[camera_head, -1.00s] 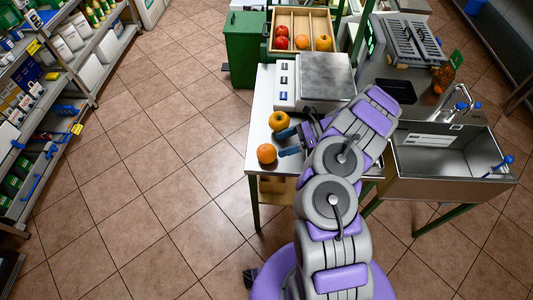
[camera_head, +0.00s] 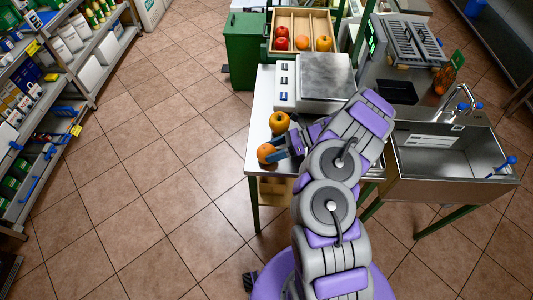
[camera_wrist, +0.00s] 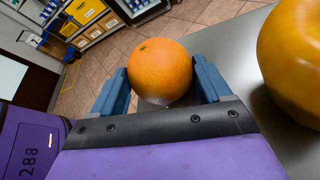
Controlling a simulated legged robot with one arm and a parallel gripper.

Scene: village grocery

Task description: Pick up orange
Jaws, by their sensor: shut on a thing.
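The orange (camera_head: 266,153) is at the left front edge of the white table. In the wrist view the orange (camera_wrist: 160,70) sits between the two blue fingers of my gripper (camera_wrist: 162,84), which is shut on it. In the head view my gripper (camera_head: 280,150) reaches it from the right, and part of the fruit is hidden behind the fingers. A yellow-orange apple-like fruit (camera_head: 279,122) stands just behind it on the table, and it fills the right edge of the wrist view (camera_wrist: 295,60).
A scale (camera_head: 325,77) stands on the table (camera_head: 262,110) behind the fruit. A divided wooden crate (camera_head: 299,14) with several fruits is farther back. A metal sink (camera_head: 440,160) is to the right. The tiled floor left of the table is clear, with shelves (camera_head: 60,90) beyond.

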